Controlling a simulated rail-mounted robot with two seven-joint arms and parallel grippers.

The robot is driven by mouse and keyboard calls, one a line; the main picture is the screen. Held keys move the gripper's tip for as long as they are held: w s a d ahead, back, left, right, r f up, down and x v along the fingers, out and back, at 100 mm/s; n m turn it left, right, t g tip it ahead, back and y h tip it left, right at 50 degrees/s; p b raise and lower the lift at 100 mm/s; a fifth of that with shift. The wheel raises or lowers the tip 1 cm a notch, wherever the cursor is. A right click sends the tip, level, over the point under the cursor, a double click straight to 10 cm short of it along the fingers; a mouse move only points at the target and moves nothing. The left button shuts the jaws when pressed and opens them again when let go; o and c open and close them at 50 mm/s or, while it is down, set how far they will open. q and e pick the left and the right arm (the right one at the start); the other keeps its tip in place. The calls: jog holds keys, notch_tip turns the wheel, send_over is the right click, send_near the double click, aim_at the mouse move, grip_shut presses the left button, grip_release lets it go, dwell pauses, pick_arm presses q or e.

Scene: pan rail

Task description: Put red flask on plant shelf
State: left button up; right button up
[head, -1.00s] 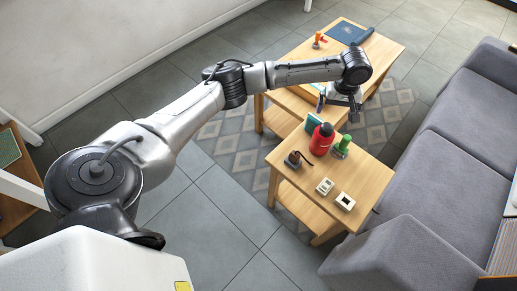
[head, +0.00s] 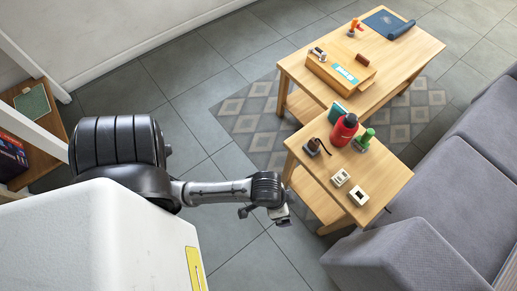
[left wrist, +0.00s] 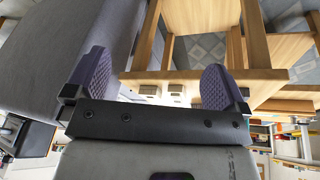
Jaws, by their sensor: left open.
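The red flask (head: 344,131), with a dark cap, stands upright on the near wooden table (head: 388,182). My left gripper (head: 281,217) is low in front of that table, to the left of and nearer than the flask, and does not touch it. In the left wrist view my left gripper (left wrist: 155,84) has its two purple fingers wide apart with nothing held between them. The flask cannot be made out in that view. No plant shows, so I cannot tell which shelf is the plant shelf. My right gripper is not in view.
A second table (head: 420,48) stands behind. A grey sofa (head: 440,190) is at right, a wooden shelf (head: 52,140) at left.

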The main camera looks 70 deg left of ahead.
pick_arm(q)
jog(key=s+a+r+y, duration=0.1)
jog(key=s+a, duration=0.2)
jog(key=s, duration=0.3)
jog(key=shift+s+a+r+y, duration=0.25)
jog(key=shift+a+r+y, duration=0.05)
jog(key=shift+a, duration=0.1)
